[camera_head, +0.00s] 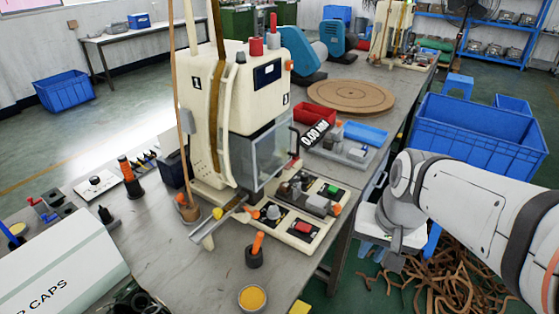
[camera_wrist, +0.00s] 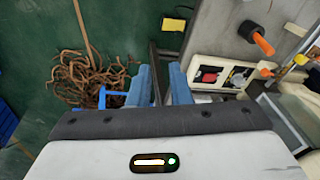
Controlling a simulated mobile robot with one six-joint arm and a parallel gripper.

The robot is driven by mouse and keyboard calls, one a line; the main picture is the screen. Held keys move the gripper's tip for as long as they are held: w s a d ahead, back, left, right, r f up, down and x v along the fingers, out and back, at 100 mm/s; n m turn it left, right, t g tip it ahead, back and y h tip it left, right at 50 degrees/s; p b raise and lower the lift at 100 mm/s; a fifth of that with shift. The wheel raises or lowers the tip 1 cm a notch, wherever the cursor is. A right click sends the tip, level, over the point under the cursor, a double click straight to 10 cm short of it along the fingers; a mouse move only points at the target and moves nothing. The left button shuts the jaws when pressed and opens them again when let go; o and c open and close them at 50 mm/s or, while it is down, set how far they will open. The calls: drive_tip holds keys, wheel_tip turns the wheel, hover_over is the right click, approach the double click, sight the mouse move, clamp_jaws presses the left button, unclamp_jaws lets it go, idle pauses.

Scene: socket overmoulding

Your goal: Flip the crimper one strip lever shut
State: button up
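The cream crimping machine (camera_head: 215,105) stands on the grey bench in the head view, with a clear guard (camera_head: 262,155) on its front. A thin dark lever (camera_head: 296,140) shows at the right of this guard; I cannot tell for sure that it is the strip lever, nor its position. My gripper (camera_wrist: 160,68) shows two blue fingers apart in the wrist view, with nothing between them. The fingers point over the floor beside the bench edge. In the head view my wrist is right of the bench, away from the machine; the fingers are not clear there.
A cream base plate (camera_head: 303,235) with several small parts lies before the machine. An orange-handled tool (camera_head: 256,250) stands on the bench, also in the wrist view (camera_wrist: 263,43). Blue bins (camera_head: 470,135) and brown strips (camera_head: 440,275) are on the floor to the right.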

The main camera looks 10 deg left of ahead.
drive_tip(key=w+a+m+y, duration=0.1)
drive_tip(key=w+a+m, duration=0.1)
drive_tip(key=w, duration=0.1)
drive_tip(key=w+a+f+m+g+y+b, duration=0.1)
drive_tip(key=w+a+m, duration=0.1)
drive_tip(key=w+m, duration=0.1)
drive_tip(key=w+a+f+m+g+y, duration=0.1)
drive_tip(key=w+a+m, duration=0.1)
drive_tip(key=w, duration=0.3)
drive_tip(key=shift+f+y, duration=0.15)
drive_tip(key=shift+y, duration=0.25)
clamp_jaws()
drive_tip(key=w+a+f+m+y+b, duration=0.1)
drive_tip(key=w+a+f+m+y, duration=0.1)
drive_tip(key=w+m, duration=0.2)
drive_tip(key=w+a+f+m+y, duration=0.2)
drive_tip(key=w+a+m, duration=0.1)
drive_tip(key=w, duration=0.4)
drive_tip(key=shift+w+a+f+m+g+b, duration=0.2)
drive_tip(key=shift+w+m+g+b, duration=0.15)
drive_tip(key=shift+m, duration=0.15)
